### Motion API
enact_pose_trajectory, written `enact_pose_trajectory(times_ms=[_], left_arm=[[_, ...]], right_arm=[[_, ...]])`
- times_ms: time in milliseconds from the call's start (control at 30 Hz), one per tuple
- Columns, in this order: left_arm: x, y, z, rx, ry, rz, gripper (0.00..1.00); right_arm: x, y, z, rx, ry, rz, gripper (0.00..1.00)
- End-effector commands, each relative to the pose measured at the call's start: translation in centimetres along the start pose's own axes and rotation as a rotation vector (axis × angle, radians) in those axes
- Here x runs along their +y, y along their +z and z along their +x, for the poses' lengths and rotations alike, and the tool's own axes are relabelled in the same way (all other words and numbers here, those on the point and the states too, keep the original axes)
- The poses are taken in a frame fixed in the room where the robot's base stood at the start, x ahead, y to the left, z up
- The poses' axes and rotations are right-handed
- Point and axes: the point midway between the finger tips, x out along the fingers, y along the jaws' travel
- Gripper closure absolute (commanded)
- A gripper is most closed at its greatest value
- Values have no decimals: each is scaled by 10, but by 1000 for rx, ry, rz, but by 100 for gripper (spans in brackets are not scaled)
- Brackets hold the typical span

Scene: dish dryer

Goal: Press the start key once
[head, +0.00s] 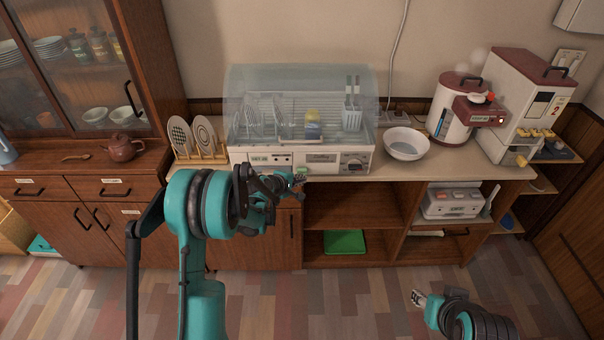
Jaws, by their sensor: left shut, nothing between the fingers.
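The dish dryer (330,158) stands on the counter, with a clear lid (300,78) over plates, a cup and utensils. Its white front panel has small labels and keys at the left and a dial (354,164) at the right. Which key is the start key is too small to read. My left gripper (298,180) is shut and empty, in front of the panel's lower edge, left of its middle. Whether it touches the panel cannot be told, and it may hide part of it. My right gripper (417,297) is low at the right, away from the dryer; its finger gap is unclear.
A plate rack (203,157) stands left of the dryer and a white bowl (406,144) right of it. Open shelves below hold a green tray (344,242).

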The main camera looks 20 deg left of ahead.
Motion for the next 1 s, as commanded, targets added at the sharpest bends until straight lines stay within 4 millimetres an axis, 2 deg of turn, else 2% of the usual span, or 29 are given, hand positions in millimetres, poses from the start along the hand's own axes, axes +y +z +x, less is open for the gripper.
enact_pose_trajectory(times_ms=[1000], left_arm=[[5, -5, 6, 0, 0, 0, 100]], right_arm=[[0, 1, 2, 0, 0, 0, 60]])
